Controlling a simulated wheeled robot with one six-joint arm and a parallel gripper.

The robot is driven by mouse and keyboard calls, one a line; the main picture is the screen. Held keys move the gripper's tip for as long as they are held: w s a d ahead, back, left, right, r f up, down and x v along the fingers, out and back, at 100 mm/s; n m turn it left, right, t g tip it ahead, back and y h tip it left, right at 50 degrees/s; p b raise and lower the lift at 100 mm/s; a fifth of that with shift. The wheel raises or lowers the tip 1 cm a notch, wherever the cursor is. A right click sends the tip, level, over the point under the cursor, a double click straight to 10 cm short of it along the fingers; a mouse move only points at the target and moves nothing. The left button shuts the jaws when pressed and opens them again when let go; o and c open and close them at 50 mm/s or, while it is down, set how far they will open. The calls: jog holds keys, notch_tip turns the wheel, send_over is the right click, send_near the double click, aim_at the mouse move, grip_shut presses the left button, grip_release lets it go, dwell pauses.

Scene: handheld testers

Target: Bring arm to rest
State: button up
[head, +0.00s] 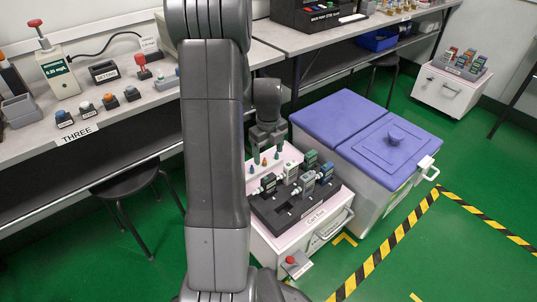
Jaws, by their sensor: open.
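My arm rises through the middle of the head view and bends over. My gripper (268,147) hangs beyond it, pointing down above the back of the cart (335,213). Its fingers are small here and partly hidden by the arm, but they are apart, and I see nothing held between them. Below it, a white strip with small coloured cone-shaped pieces (264,161) stands at the back of the cart top. In front of that, a black tray (289,217) holds several handheld testers (308,183), some green and some grey. Part of the cart is hidden behind my arm.
A blue-lidded bin (345,118) stands right of the cart. A bench (130,112) with testers and a "THREE" label runs along the left, a stool (125,181) before it. A small white cart (447,90) stands far right. Green floor at front right is free, with striped tape (396,232).

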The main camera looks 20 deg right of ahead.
aim_at(268, 177)
jog(key=shift+f+b, duration=1.3)
jog(key=shift+f, duration=2.55)
jog(key=shift+f, duration=0.15)
